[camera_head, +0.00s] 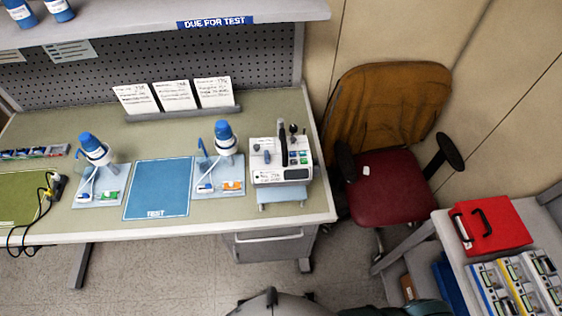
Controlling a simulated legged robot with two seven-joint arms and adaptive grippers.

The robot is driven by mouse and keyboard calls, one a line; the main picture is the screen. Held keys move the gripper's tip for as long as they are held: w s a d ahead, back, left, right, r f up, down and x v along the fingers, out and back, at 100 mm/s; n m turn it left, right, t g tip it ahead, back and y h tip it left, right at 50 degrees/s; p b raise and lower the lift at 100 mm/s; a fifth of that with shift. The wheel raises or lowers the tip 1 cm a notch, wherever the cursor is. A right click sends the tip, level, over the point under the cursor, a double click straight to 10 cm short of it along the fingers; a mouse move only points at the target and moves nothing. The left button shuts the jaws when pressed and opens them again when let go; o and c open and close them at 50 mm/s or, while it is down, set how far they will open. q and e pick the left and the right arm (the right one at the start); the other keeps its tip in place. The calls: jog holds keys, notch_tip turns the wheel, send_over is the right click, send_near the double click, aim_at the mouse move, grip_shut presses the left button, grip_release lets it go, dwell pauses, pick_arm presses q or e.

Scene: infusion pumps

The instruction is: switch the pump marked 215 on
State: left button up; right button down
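No label reading 215 can be made out. A white pump-like device (282,176) stands at the right end of the bench, with a dark post on top, coloured buttons and a small label too blurred to read. Several grey-white units with coloured strips (520,285) lie at the lower right, cut off by the frame edge; I cannot read any numbers on them. Neither gripper is in view; only parts of my own body show at the bottom edge.
The bench holds a blue TEST mat (157,190), two trays (100,199) (219,190) with blue-capped bottles, and cards (174,95) behind. A red chair (393,187) stands right of the bench. A red case (490,224) rests on the right-hand table (452,240).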

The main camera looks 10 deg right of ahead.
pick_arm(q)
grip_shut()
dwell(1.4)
